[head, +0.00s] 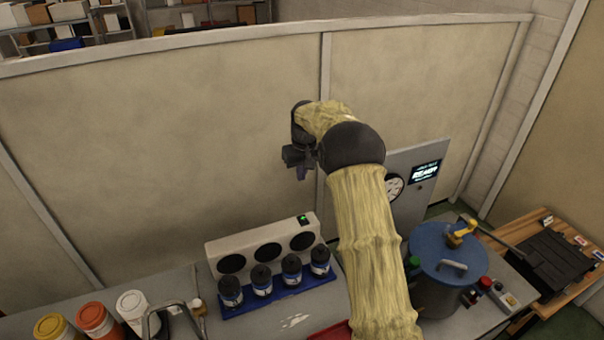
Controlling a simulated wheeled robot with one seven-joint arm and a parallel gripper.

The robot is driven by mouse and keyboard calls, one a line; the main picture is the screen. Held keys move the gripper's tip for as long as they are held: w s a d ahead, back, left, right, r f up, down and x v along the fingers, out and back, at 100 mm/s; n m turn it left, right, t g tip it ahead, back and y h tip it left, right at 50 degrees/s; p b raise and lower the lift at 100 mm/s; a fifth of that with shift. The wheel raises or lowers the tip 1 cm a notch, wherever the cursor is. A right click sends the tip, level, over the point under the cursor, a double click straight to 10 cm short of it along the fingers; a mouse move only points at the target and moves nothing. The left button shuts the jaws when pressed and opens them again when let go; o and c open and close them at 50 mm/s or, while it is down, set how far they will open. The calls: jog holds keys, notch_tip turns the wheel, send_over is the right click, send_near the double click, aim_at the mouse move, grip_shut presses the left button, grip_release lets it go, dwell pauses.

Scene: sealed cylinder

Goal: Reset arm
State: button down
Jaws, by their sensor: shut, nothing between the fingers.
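My arm, in a yellowish sleeve, rises from the bottom of the head view and bends left at a dark joint. My gripper (301,175) is at its end, high above the bench and in front of the beige partition. It is small and dark in this view. The fingers point down, look closed together and hold nothing. It touches nothing that I can see.
Several dark bottles stand in a blue rack (282,302) before a white panel (222,252). Yellow, orange and white jars are at bottom left. A blue-lidded cylinder (425,245) and a lit panel (426,172) stand right of my arm. The partition (200,130) is behind.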

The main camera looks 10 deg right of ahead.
jog(key=s+r+m, duration=0.1)
jog(key=s+m, duration=0.1)
jog(key=s, duration=3.4)
jog(key=shift+s+a+t, duration=0.2)
jog(key=shift+s+t, duration=0.05)
jog(key=shift+t, duration=0.15)
